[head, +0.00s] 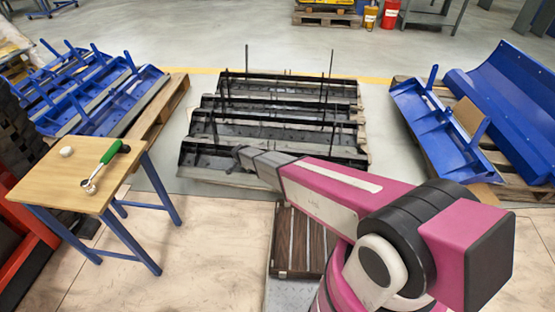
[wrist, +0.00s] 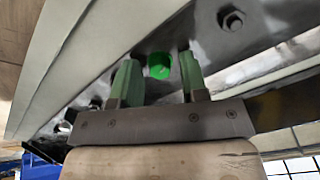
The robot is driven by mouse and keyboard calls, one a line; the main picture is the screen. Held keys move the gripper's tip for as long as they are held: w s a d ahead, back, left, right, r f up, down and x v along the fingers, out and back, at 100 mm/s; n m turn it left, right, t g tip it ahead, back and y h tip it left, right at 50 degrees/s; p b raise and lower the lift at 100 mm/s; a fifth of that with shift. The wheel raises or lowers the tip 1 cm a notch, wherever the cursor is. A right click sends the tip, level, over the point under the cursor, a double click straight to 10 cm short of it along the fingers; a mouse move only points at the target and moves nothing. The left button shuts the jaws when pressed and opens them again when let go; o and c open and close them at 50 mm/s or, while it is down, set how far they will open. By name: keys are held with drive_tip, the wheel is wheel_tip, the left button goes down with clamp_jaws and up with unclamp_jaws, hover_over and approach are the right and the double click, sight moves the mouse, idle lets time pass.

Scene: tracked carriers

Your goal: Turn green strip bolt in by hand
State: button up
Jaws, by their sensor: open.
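The green bolt (wrist: 160,66) shows in the wrist view as a bright green round head against the dark metal part of a carrier (wrist: 210,50). My gripper (wrist: 158,60) is open, with one green-padded finger to the left of the bolt head and one to the right. Gaps show between the fingers and the head; I cannot tell the depth between them. In the head view my arm reaches to the dark carriers (head: 270,120) in the middle, and the bolt cannot be made out there.
A ratchet with a green handle (head: 110,152) lies on the wooden table (head: 55,190). Blue carriers (head: 440,120) stand on pallets at both sides.

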drive_tip(key=n, duration=1.2)
clamp_jaws()
drive_tip(key=shift+o, duration=1.1)
unclamp_jaws()
